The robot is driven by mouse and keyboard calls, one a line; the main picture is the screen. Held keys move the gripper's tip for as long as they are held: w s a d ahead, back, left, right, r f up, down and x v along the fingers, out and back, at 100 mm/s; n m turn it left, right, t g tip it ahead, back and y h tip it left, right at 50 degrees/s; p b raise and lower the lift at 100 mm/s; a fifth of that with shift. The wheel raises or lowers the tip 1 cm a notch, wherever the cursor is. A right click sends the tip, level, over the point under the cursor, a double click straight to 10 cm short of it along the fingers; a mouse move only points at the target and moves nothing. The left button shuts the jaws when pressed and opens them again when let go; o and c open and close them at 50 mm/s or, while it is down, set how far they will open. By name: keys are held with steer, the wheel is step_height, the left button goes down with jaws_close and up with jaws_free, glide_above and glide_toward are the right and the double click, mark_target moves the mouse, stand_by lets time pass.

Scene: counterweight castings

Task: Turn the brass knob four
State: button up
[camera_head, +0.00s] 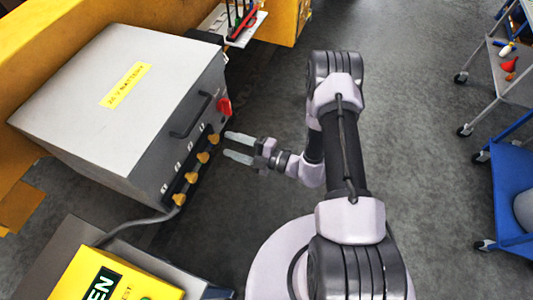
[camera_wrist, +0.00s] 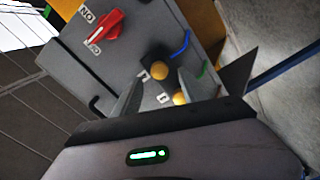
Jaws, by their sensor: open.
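Several brass knobs sit in a row along the front face of a grey cabinet (camera_head: 115,90). In the head view, the knob nearest the red switch (camera_head: 213,139) is at the row's upper end and the lowest knob (camera_head: 180,199) at the other. Which is number four is too small to read.
A red switch (camera_head: 224,105) and a dark handle (camera_head: 190,116) stand out from the cabinet face. A yellow box (camera_head: 110,277) is at lower left. A shelf with a red tool (camera_head: 243,22) is at the top. Grey floor lies open right of my arm, before the carts.

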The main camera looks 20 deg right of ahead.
steer(key=v, duration=1.3)
steer(key=shift+s+d+p, duration=0.15)
steer(key=shift+d+p, duration=0.05)
steer(key=shift+p, duration=0.25)
